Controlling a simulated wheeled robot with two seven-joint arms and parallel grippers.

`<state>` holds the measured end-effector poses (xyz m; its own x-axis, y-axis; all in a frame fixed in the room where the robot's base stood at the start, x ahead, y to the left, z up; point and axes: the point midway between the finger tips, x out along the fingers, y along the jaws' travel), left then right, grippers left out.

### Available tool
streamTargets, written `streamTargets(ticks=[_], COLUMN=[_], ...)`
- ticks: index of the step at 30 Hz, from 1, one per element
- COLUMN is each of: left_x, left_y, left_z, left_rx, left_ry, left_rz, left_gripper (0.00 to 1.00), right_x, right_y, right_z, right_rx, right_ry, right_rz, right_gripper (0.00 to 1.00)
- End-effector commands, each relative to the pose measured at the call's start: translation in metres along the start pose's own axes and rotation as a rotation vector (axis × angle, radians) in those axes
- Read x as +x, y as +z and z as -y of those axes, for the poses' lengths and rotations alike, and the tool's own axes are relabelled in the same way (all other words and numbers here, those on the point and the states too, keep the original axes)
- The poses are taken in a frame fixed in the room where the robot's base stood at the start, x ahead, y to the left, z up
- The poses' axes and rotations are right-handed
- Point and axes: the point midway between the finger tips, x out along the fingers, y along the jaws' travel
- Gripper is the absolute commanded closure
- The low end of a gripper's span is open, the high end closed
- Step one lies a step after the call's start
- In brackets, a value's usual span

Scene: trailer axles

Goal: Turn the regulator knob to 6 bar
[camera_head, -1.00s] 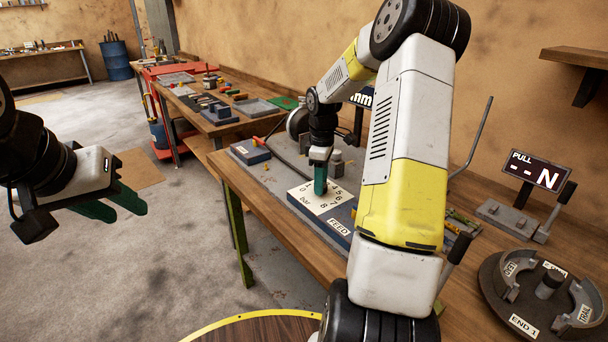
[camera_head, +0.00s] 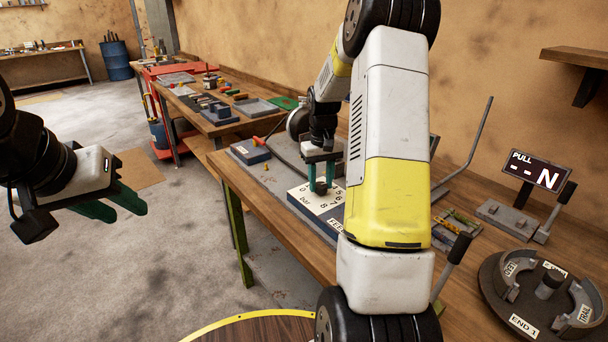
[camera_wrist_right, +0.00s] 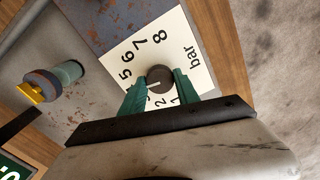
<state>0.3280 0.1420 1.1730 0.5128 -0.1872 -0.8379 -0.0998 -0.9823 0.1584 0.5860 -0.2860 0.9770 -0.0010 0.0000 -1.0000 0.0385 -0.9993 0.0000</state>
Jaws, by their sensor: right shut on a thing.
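The regulator knob (camera_wrist_right: 159,76) is dark and round, on a white dial plate (camera_wrist_right: 195,75) marked in bar. In the right wrist view its pale pointer mark points left and slightly down, below the 5; the numbers there are hidden by a finger. My right gripper (camera_wrist_right: 158,84) is shut on the knob, a green finger on either side. In the head view the right gripper (camera_head: 321,184) reaches down over the dial plate (camera_head: 304,198), with the knob between its fingertips. My left gripper (camera_head: 118,205) is open and empty, above the floor at the left.
A fitting with a yellow lever (camera_wrist_right: 42,88) stands beside the dial in the right wrist view. A blue block (camera_head: 250,151) with a red part lies behind the dial on the bench. A round fixture (camera_head: 525,325) and a PULL display (camera_head: 540,171) are at the right.

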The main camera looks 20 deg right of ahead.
Motion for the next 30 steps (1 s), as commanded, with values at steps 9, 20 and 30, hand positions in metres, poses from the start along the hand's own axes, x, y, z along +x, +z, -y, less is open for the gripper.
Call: streamTargets(ticks=[9, 20, 30], left_x=[0.0000, 0.0000, 0.0000], left_y=[0.0000, 0.0000, 0.0000], left_z=[0.0000, 0.0000, 0.0000], left_rx=[0.000, 0.000, 0.000], left_ry=[0.000, 0.000, 0.000], left_rz=[0.000, 0.000, 0.000], left_gripper=[0.64, 0.64, 0.64], right_x=[-0.0013, -0.0012, -0.0011], right_y=[-0.0015, -0.0017, -0.0017], right_z=[0.0002, 0.0003, -0.0001], right_rx=[0.298, 0.618, 0.814], right_ry=[0.001, 0.000, -0.001], right_rz=[-0.005, -0.005, -0.005], right_gripper=[1.00, 1.00, 1.00])
